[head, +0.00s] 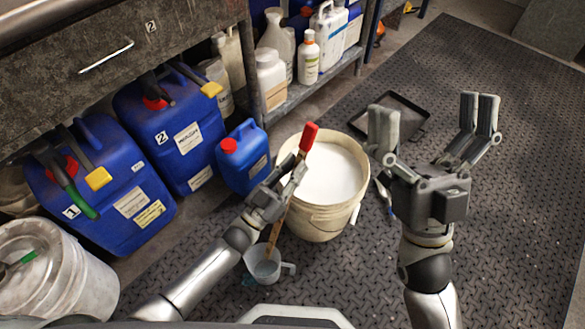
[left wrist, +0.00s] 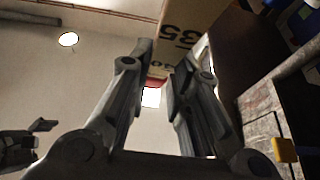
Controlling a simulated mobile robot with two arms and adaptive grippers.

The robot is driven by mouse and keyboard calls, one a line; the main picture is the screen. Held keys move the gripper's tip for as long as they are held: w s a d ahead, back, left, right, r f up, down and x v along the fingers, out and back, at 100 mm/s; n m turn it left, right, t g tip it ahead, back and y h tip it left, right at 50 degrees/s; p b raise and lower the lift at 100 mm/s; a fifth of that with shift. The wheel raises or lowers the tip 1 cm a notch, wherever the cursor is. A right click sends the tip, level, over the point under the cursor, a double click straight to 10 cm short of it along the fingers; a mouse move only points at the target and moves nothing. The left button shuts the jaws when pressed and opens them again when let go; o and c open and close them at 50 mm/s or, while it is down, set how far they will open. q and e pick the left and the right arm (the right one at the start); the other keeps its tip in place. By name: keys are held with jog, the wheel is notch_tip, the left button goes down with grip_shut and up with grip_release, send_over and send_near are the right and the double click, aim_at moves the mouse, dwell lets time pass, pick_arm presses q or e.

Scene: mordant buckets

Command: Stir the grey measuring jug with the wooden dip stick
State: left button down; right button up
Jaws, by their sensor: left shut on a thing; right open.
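The wooden dip stick (head: 274,236) has a red top end and stands tilted, leaning right toward its top. My left gripper (head: 289,176) is shut on its upper part, below the red end. In the left wrist view the stick (left wrist: 188,30) shows printed numbers, close to the fingers of my left gripper (left wrist: 157,75). The stick's lower end reaches into the mouth of the grey measuring jug (head: 264,270), which stands on the floor with its handle to the right. How deep the tip sits is hidden. My right gripper (head: 432,118) is open and empty, raised at the right.
A large bucket of white liquid (head: 315,220) stands just behind the jug. Blue canisters (head: 125,200) and a lidded white bucket (head: 65,285) are at the left. A black tray (head: 405,110) lies behind my right gripper. The mat (head: 520,220) at the right is clear.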

aim_at(305, 141)
pick_arm(q)
jog(key=shift+w+d+r+p, duration=0.15)
jog(key=shift+r+p, duration=0.1)
jog(key=shift+r, duration=0.2)
jog(key=shift+w+d+r+p, duration=0.15)
jog(key=shift+r+p, duration=0.1)
jog(key=shift+r, duration=0.15)
jog(key=shift+w+d+r+p, duration=0.1)
jog(key=shift+w+r+p, duration=0.1)
jog(key=shift+r+p, duration=0.45)
jog(key=shift+w+d+r+p, duration=0.1)
jog(key=shift+w+r+p, duration=0.1)
jog(key=shift+r, duration=0.2)
jog(key=shift+w+d+r+p, duration=0.1)
jog(key=shift+r+p, duration=0.1)
jog(key=shift+r, duration=0.2)
jog(key=shift+w+d+r+p, duration=0.1)
jog(key=shift+w+r+p, duration=0.05)
jog(key=shift+r+p, duration=0.3)
jog(key=shift+w+r, duration=0.1)
jog(key=shift+r, duration=0.15)
pick_arm(e)
jog(key=w+f+g+h, duration=0.2)
jog(key=w+f+g, duration=0.2)
jog(key=f, duration=0.3)
jog(key=w+f+g+h, duration=0.2)
jog(key=w+f+g, duration=0.2)
jog(key=f+g, duration=0.2)
jog(key=shift+f+g, duration=0.4)
jog(key=shift+f, duration=0.85)
